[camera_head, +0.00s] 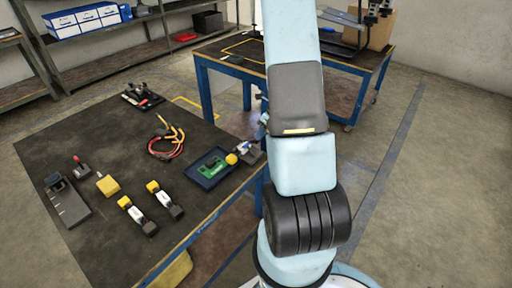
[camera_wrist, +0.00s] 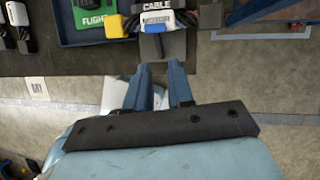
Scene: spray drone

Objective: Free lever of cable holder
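The cable holder (camera_wrist: 157,20) shows at the top of the wrist view, grey with white labels reading CABLE and MOTOR. A yellow lever end (camera_wrist: 117,26) sticks out at its left. In the head view the holder (camera_head: 250,154) sits at the table's right edge, with the yellow lever end (camera_head: 231,159) on its left side. My gripper (camera_wrist: 160,68) is open with nothing between its fingers. Its fingertips are just below the holder's dark front part (camera_wrist: 162,46) in the picture; I cannot tell whether they touch. My arm hides most of the gripper in the head view.
A blue tray (camera_head: 190,175) with a green board (camera_head: 213,167) lies left of the holder. Red and yellow cables (camera_head: 166,142), several clamp-like fixtures and a yellow block (camera_head: 108,185) are spread over the dark table (camera_head: 90,130). A second blue-framed table (camera_head: 215,55) stands behind.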

